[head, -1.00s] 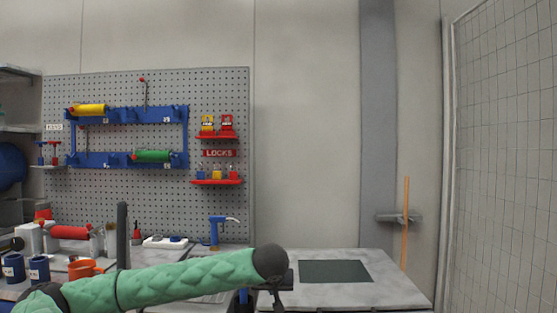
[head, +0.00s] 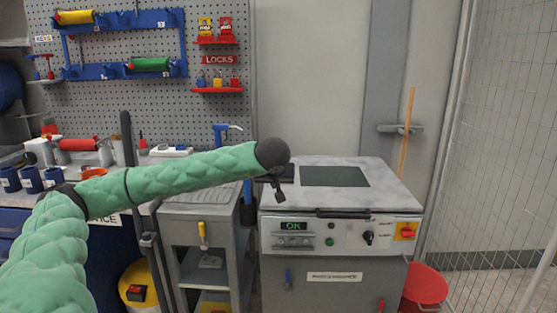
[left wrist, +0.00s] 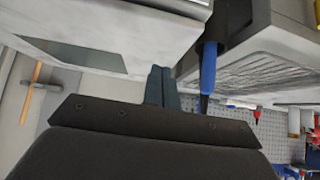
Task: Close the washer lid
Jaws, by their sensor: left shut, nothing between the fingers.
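The washer (head: 340,238) is a grey-white cabinet with a control panel at the right of centre in the head view. Its pale lid (head: 385,190) has a dark window (head: 334,176) and lies flat across the top, with a dark handle bar (head: 355,214) along the front edge. The lid's window also shows upside down in the left wrist view (left wrist: 75,54). My left gripper (head: 277,193) is at the lid's left edge, partly hidden by the dark wrist. In the left wrist view its fingers (left wrist: 161,86) are shut and empty, near the washer's side. My right gripper is out of view.
A grey sink stand (head: 203,235) stands left of the washer, with a blue-handled tool (left wrist: 208,72) between them. A red bucket (head: 425,286) sits on the floor at right, near a mesh fence (head: 510,130). A pegboard (head: 150,100) hangs behind the workbench.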

